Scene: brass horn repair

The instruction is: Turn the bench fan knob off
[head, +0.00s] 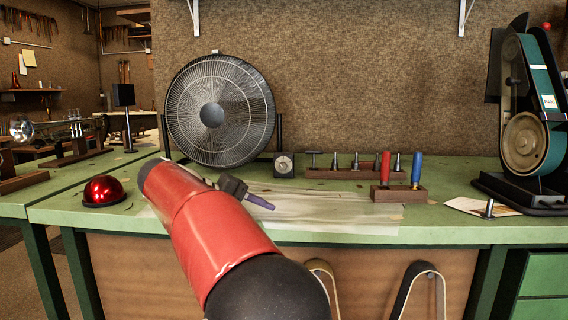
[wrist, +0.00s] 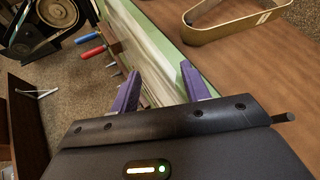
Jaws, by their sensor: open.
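The bench fan (head: 190,120), large, round and black with a wire guard, stands at the back left of the green bench. Just right of its base is a small dark box with a round pale dial, the fan knob (head: 284,164); its pointer setting is too small to read. My gripper (head: 258,201) is in front of and below the knob, apart from it, over the near part of the bench. In the wrist view my gripper (wrist: 160,85) shows two purple fingers spread apart with nothing between them. The fan and knob are not visible in that view.
A wooden rack with red and blue handled tools (head: 400,194) stands right of the knob. A belt sander (head: 530,130) is at the far right. A red dome (head: 104,190) sits at the left. A pale sheet (head: 340,212) lies on the bench; belts hang below its front edge.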

